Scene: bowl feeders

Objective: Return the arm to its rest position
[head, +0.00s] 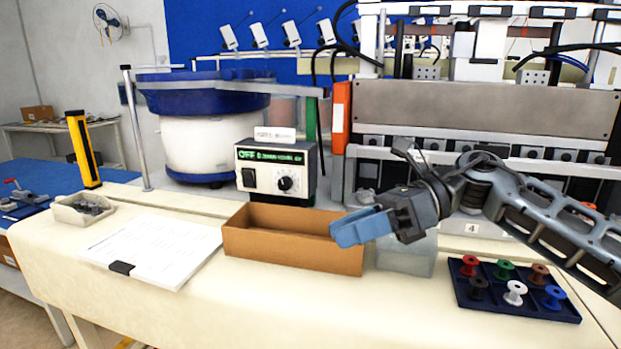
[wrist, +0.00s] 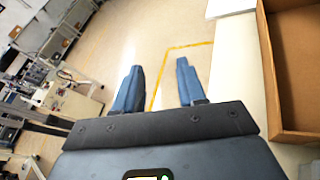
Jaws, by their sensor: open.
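My arm (head: 555,218) reaches in from the right in the head view. My gripper (head: 362,228) is above the table, over the right end of a brown open box, with its blue fingers pointing left. In the wrist view, the two fingers of my gripper (wrist: 158,90) stand apart with nothing between them; the floor shows beyond.
The brown box (head: 290,255) stands on the cream table (head: 210,305), its right end near my gripper. A clear bin (head: 407,262) is beside it. A blue tray (head: 500,308) of coloured spools lies below my arm. A controller (head: 277,172) and bowl feeder (head: 210,140) stand behind.

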